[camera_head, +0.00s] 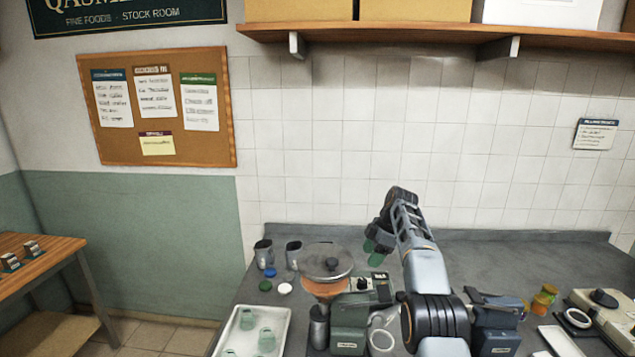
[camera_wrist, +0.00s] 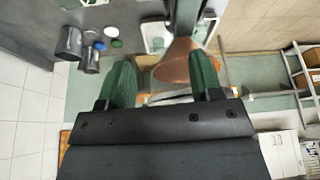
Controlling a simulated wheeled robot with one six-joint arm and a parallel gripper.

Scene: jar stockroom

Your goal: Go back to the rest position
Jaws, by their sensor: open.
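My gripper (camera_head: 372,252) is raised above the grey counter (camera_head: 480,262), in front of the tiled wall in the head view. My arm rises from the lower right and bends over at the top. In the wrist view my gripper (camera_wrist: 162,78) shows two green fingers spread apart, with nothing held between them. The copper hopper (camera_head: 325,289) lies to the left of and below the gripper in the head view. In the wrist view the hopper (camera_wrist: 172,63) shows beyond the fingers, partly hidden by the right one.
Metal cups (camera_head: 263,253) and small lids (camera_head: 284,288) stand at the counter's back left. A white tray (camera_head: 231,327) with green jars is at front left. A green machine (camera_head: 350,322) stands beside my arm. Orange jars (camera_head: 543,298) and a scale-like device (camera_head: 605,300) are right.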

